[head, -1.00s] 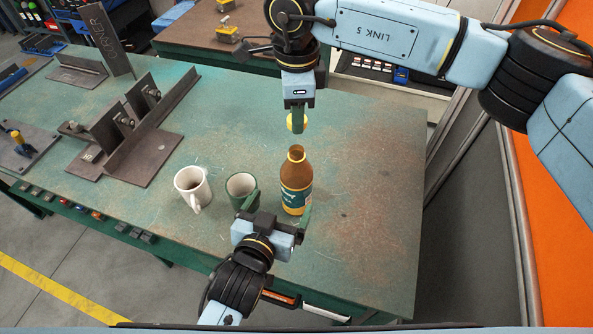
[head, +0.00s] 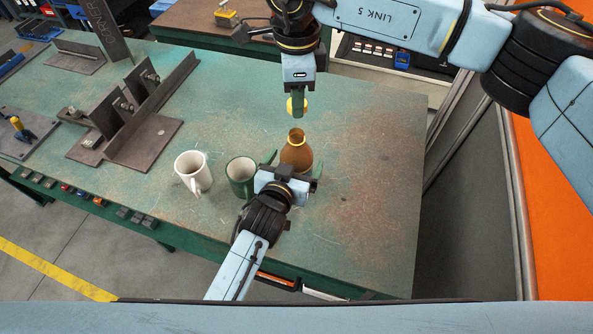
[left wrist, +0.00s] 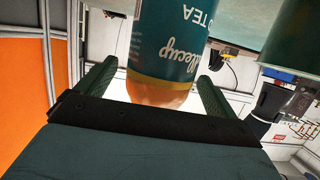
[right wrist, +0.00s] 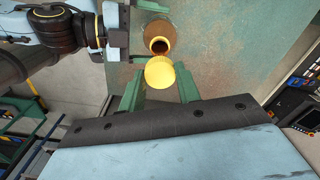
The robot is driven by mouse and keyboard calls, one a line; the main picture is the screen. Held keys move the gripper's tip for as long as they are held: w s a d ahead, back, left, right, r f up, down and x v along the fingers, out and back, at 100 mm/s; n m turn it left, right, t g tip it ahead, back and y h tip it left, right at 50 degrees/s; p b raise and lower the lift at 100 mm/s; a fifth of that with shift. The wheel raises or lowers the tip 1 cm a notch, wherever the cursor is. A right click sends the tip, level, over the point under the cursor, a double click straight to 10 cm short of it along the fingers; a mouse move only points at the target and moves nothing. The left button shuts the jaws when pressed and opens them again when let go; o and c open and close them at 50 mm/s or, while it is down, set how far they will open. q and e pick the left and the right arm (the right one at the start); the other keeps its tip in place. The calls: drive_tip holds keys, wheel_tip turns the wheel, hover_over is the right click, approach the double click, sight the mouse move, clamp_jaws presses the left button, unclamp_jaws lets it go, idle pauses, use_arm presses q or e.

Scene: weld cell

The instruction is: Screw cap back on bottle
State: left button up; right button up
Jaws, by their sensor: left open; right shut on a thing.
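The brown bottle (head: 297,152) stands upright and uncapped on the green table, its neck open. Its teal tea label shows in the left wrist view (left wrist: 172,40). My left gripper (head: 296,168) is open, with its fingers on either side of the bottle's body; I cannot tell whether they touch it. My right gripper (head: 298,103) is shut on the yellow cap (head: 291,107), pointing down a little above the bottle's mouth. In the right wrist view the cap (right wrist: 160,72) sits between the fingertips, with the open bottle neck (right wrist: 159,45) just beyond it.
A white mug (head: 193,172) and a green mug (head: 240,174) stand left of the bottle. A steel fixture (head: 135,115) lies farther left on the table (head: 370,190). The table right of the bottle is clear.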

use_arm(q)
drive_tip(key=shift+x, duration=0.85)
drive_tip(key=shift+c, duration=0.4)
drive_tip(key=c, duration=1.4)
use_arm(e)
drive_tip(key=shift+f, duration=2.45)
drive_tip(key=shift+f, duration=0.9)
drive_tip(key=shift+f, duration=0.55)
